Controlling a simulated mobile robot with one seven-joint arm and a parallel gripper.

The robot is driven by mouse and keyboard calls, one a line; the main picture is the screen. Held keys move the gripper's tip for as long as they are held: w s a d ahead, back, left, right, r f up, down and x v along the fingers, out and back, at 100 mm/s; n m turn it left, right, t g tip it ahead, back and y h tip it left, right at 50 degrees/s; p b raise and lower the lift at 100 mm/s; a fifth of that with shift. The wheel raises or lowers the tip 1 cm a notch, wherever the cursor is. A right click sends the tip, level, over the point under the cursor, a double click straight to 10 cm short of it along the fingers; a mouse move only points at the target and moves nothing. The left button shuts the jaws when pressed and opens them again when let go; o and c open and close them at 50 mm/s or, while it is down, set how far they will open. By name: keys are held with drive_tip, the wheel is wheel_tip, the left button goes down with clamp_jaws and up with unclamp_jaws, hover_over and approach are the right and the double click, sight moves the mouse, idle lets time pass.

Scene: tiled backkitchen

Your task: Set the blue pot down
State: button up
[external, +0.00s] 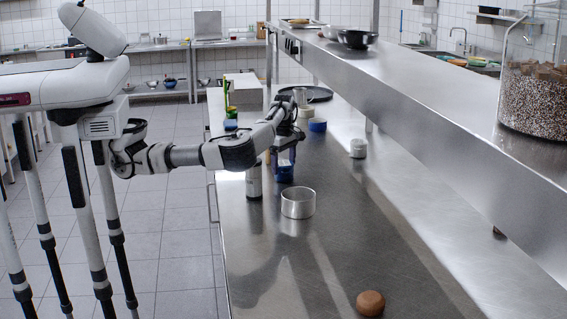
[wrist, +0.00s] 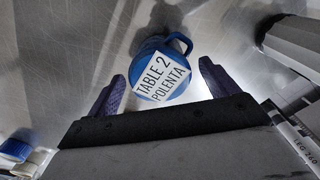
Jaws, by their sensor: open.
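The blue pot (wrist: 158,62) has a loop handle and a white label reading "TABLE 2 POLENTA". In the wrist view it lies just ahead of and between the purple fingers of my gripper (wrist: 162,72), which are spread wide with a visible gap on the right side. In the external view the blue pot (external: 285,173) is on the steel counter under my gripper (external: 287,148), partly hidden by it. My gripper is open and points down. Whether a finger touches the pot cannot be told.
A white canister (external: 254,182) stands close left of the pot and a metal ring (external: 298,204) in front. A white cup (external: 358,148) and blue-and-white container (external: 317,125) are to the right. A brown round object (external: 370,303) lies nearer. A raised shelf (external: 440,110) overhangs the right side.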

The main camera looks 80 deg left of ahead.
sight(284, 163)
wheel_tip(284, 163, up, 10)
drive_tip(key=b, duration=0.1)
